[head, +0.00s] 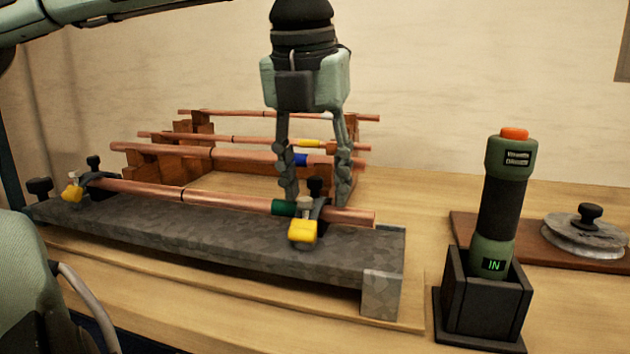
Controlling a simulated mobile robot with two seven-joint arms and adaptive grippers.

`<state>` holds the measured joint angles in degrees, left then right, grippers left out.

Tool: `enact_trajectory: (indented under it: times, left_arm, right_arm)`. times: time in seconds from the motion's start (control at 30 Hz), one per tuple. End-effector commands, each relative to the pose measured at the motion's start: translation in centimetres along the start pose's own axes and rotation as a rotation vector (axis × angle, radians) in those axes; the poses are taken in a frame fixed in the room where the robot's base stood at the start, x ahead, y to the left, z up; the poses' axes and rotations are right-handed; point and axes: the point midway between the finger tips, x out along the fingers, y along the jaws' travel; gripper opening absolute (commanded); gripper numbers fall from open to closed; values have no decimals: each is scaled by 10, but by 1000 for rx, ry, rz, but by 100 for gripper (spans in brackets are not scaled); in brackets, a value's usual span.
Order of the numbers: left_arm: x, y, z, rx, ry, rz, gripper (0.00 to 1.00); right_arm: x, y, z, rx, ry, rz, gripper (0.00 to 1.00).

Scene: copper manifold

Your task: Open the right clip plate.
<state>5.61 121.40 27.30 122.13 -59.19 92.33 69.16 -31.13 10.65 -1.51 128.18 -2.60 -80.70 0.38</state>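The right clip plate (320,209) is a dark piece at the right end of the grey block (220,235). It has a black knob (315,186) and a yellow tab (303,232) on its front, and appears to lie over the front copper pipe (235,201) beside a green band. My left gripper (316,198) points down with its fingers spread and empty. The knob shows between its fingertips; I cannot tell whether they touch the clip. My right gripper is not in view.
A second clip with a yellow tab (72,190) is at the block's left end. Copper pipes rest on a brown rack (195,135) behind. A green tool (503,200) stands in a black holder (485,305) at right, near a round metal disc (583,238).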

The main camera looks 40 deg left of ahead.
Motion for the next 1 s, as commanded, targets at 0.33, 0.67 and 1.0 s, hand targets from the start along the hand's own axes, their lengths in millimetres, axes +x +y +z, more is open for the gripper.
enact_trajectory:
  times: [0.33, 0.67, 1.0]
  left_arm:
    - [0, 0, 0, 0, 0, 0, 5]
    - [-4, 0, 7, -1, 49, 1, 4]
    - [-4, 0, 17, -2, 124, 0, 5]
  right_arm:
    - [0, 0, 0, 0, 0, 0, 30]
    - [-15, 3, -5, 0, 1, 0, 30]
    - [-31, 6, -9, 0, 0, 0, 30]
